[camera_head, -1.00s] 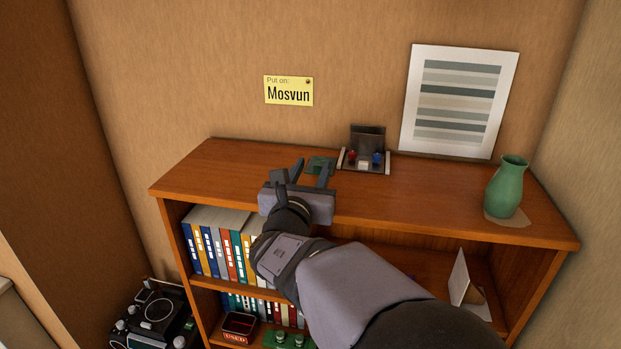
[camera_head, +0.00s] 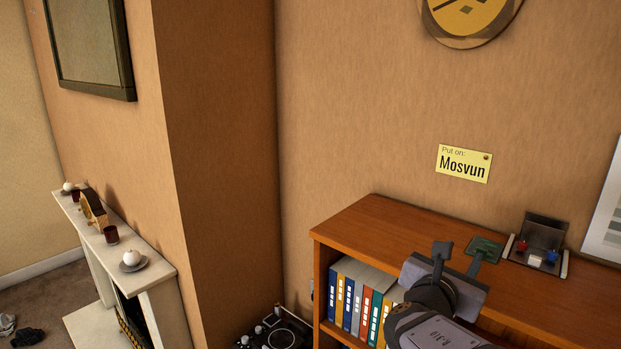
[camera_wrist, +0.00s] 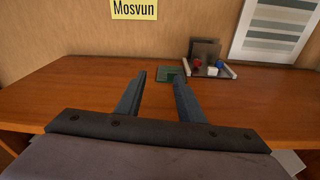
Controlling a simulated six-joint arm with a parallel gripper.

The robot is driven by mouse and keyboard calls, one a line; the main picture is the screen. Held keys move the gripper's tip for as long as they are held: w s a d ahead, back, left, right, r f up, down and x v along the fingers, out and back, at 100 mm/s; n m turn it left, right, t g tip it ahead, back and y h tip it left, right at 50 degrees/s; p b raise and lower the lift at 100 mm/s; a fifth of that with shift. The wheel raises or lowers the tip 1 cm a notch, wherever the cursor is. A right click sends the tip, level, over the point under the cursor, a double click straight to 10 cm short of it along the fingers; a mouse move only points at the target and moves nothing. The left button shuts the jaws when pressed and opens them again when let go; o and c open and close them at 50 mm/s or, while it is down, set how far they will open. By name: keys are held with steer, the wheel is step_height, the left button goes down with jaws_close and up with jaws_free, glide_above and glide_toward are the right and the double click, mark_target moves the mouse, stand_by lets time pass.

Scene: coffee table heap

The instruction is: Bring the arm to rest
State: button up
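My gripper (camera_head: 457,258) is above the front part of the wooden bookcase top (camera_head: 372,219). In the wrist view my gripper (camera_wrist: 158,78) points toward the wall, its two fingers apart with nothing between them. Beyond the fingertips a small green card or board (camera_wrist: 171,74) lies flat on the bookcase top. It also shows in the head view (camera_head: 486,247), partly behind a finger.
A dark holder (camera_head: 542,233) with red, white and blue pieces stands right of the green board. A yellow "Mosvun" note (camera_head: 464,163) is on the wall. Binders (camera_head: 357,299) fill the shelf below. A white mantelpiece (camera_head: 150,273) with cups stands at left.

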steer(key=w+a+m+y+p, duration=0.25)
steer(key=a+y+p, duration=0.45)
steer(key=a, duration=0.9)
steer(key=s+d+f+m+g+b, duration=0.1)
steer(key=s+f+m+g+b, duration=0.1)
steer(key=s+f+m, duration=0.3)
steer(key=s+d+f+m+g+y+b, duration=0.1)
steer(key=s+f+m+g+b, duration=0.15)
steer(key=f, duration=0.55)
steer(key=s+f+m+g+b, duration=0.2)
steer(key=s+f+m+g, duration=0.1)
steer(key=f+m, duration=0.25)
steer(key=s+a+f+m+g+y+b, duration=0.1)
steer(key=s+f+m+g, duration=0.1)
steer(key=s+f+m, duration=0.3)
steer(key=s+a+f+m+g+y+b, duration=0.2)
steer(key=s+f+m, duration=0.3)
steer(key=s+f, duration=0.3)
steer(key=shift+a+m+g, duration=0.3)
steer(key=shift+m+g, duration=0.05)
